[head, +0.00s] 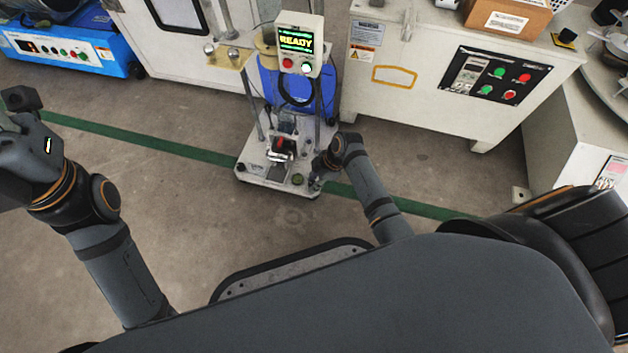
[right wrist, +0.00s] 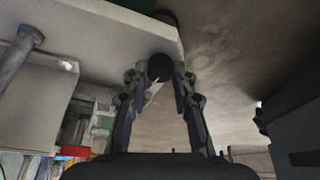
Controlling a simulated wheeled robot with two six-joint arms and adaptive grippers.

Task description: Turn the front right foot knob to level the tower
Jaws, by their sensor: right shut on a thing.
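The tower stands on a white base plate (head: 250,172) on the floor, with a head box (head: 299,44) reading "READY" at its top. My right gripper (head: 315,182) is at the front right corner of the base plate. In the right wrist view my right gripper (right wrist: 160,88) has its fingers on both sides of the round black foot knob (right wrist: 159,67) and is shut on it. The knob is beside the corner of the pale plate. In the head view the gripper and arm hide the knob. My left gripper (head: 18,100) is at the left edge, partly cut off and away from the tower.
A blue machine (head: 70,45) stands at the back left. A white cabinet (head: 400,75) with a button panel (head: 495,75) is close behind and to the right. A green line (head: 200,153) crosses the floor. The floor in front and left of the tower is clear.

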